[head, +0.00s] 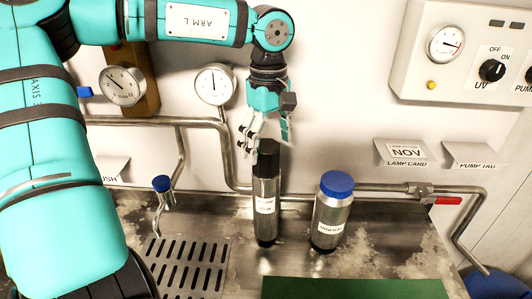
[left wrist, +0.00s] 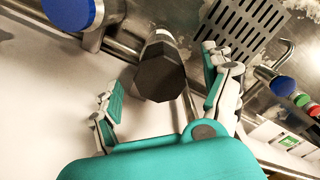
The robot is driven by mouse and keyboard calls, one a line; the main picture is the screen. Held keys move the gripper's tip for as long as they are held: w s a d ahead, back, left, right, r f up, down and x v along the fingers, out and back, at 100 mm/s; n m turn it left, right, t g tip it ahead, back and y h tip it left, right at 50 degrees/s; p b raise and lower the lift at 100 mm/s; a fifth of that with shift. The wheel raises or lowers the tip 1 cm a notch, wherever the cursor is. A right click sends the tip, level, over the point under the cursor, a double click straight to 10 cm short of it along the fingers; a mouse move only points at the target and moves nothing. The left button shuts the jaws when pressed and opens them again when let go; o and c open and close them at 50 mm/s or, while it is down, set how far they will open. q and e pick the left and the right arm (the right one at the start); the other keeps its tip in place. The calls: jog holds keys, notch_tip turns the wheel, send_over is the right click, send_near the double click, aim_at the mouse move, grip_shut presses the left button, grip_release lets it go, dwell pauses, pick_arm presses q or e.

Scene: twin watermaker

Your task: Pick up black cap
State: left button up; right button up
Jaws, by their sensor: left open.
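The black cap (head: 268,158) sits on top of a slim steel bottle (head: 266,205) that stands upright on the steel counter. In the left wrist view the black cap (left wrist: 160,75) shows as a dark faceted top between the two fingers. My left gripper (head: 264,138) is open, pointing down just above and around the top of the cap. In the left wrist view the left gripper (left wrist: 163,88) has one finger on each side of the cap, with visible gaps. I cannot tell whether any finger touches it. My right gripper does not show.
A wider steel bottle with a blue cap (head: 337,184) stands close to the right. A blue-topped tap (head: 162,184) and a slotted drain (head: 185,265) are at the left. Pipes (head: 380,187) run along the wall behind. A green mat (head: 355,289) lies in front.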

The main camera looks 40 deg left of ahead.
aim_at(269, 146)
pick_arm(q)
notch_tip(269, 146, down, 4)
jog(key=shift+r+p, duration=0.15)
jog(key=shift+p, duration=0.35)
jog(key=shift+w+f, duration=0.1)
jog(key=shift+f, duration=0.2)
jog(key=shift+r, duration=0.1)
jog(key=c, duration=1.2)
jog(key=shift+r, duration=0.1)
jog(key=shift+r, duration=0.35)
notch_tip(269, 146, up, 9)
jog(key=shift+r+b, duration=0.1)
jog(key=shift+b, duration=0.8)
